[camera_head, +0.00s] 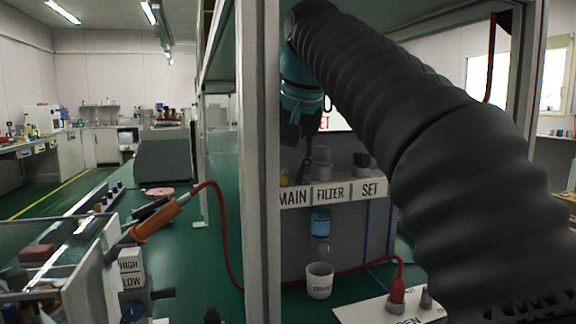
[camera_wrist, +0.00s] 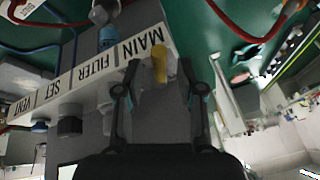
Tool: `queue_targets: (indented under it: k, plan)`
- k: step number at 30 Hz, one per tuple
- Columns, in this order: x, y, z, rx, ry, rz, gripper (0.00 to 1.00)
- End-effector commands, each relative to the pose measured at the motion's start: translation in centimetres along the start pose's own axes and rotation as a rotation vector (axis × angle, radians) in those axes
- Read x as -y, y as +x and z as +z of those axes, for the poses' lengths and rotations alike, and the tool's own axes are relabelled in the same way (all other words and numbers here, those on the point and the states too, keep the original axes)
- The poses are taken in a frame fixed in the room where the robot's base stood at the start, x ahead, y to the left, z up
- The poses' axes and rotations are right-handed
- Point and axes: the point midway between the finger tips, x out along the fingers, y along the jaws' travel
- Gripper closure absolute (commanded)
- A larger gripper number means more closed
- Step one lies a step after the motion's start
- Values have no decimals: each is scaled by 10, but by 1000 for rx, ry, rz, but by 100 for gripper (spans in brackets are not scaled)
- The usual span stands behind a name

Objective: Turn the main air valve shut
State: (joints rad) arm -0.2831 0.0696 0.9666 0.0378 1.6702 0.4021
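The main air valve's yellow handle (camera_wrist: 160,66) shows beside the MAIN label (camera_wrist: 143,45) in the wrist view. In the head view only a sliver of the yellow handle (camera_head: 284,178) shows above the MAIN label, at the edge of the grey post. My gripper (camera_wrist: 160,75) is open, with one finger on each side of the yellow handle in the wrist view. I cannot tell whether a finger touches it. In the head view my gripper (camera_head: 294,158) points down over the MAIN end of the panel, partly hidden by the post.
The grey post (camera_head: 262,160) stands just left of the panel. FILTER (camera_head: 330,192) and SET (camera_head: 370,188) labels sit right of MAIN, with a grey filter top (camera_head: 322,160) and black knob (camera_head: 361,163) above. Below are a white drain cup (camera_head: 319,282) and red hose (camera_head: 350,268).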

Motion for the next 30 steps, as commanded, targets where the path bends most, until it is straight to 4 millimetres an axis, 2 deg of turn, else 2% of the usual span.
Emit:
queue_targets:
  k: [1, 3, 4, 12, 24, 30]
  plan:
    - [0, 0, 0, 0, 0, 0, 78]
    - [0, 0, 0, 0, 0, 0, 96]
    - [0, 0, 0, 0, 0, 0, 100]
    - [-1, 0, 0, 5, -17, -8, 100]
    - [-13, -1, -5, 61, -278, -116, 100]
    - [-14, -1, -5, 71, -330, -137, 100]
